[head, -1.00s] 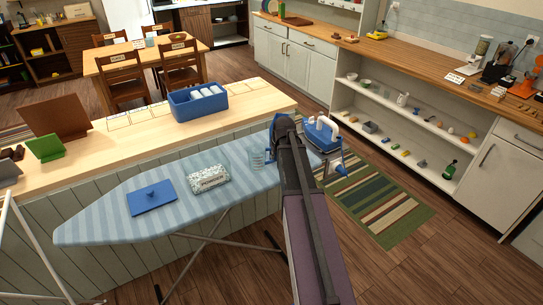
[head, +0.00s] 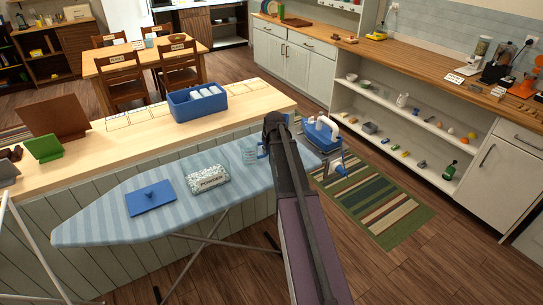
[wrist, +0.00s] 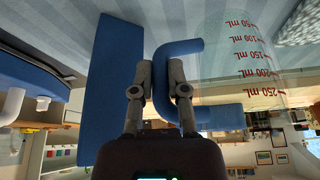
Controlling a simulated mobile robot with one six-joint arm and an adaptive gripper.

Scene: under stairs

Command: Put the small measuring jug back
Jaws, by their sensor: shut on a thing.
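The small measuring jug is clear with red mL marks and a blue handle. In the head view the jug (head: 249,151) is at the far right part of the striped ironing board (head: 108,212), just left of my arm's end. In the wrist view my gripper (wrist: 158,78) is shut on the jug's blue handle (wrist: 190,47). The clear jug body (wrist: 245,75) is to the right of the fingers and appears upside down in that view. My fingertips are hidden behind my arm in the head view. I cannot tell whether the jug's base touches the board.
A patterned block (head: 207,180) and a blue flat piece with a knob (head: 151,198) lie on the board. A blue-and-white iron (head: 322,133) stands right of my arm. The counter behind holds a blue basket (head: 182,110) and pale marked rectangles (head: 130,117).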

